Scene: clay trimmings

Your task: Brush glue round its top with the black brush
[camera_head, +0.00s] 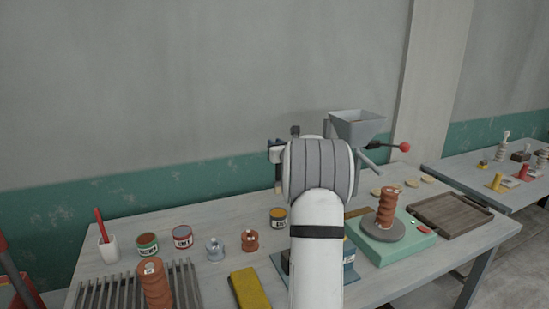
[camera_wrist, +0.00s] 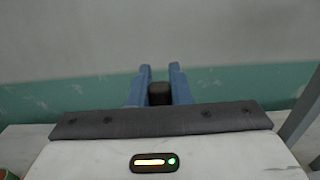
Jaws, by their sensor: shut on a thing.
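My gripper (camera_head: 276,152) is raised over the back of the table, mostly hidden behind my wrist in the head view. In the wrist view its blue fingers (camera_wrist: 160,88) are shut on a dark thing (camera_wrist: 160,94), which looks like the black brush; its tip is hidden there. A ridged brown clay piece (camera_head: 386,208) stands upright on a grey disc (camera_head: 383,231) on a green base, right of my arm. A second such piece (camera_head: 154,284) stands at the slatted rack. An open tin with a yellow label (camera_head: 278,218) stands below my gripper; its contents are unclear.
Green-label (camera_head: 147,245) and red-label (camera_head: 182,238) tins stand left, near a white cup (camera_head: 108,249) with a red stick. A yellow block (camera_head: 249,288) lies at the front. A grey hopper machine (camera_head: 356,125) rises behind.

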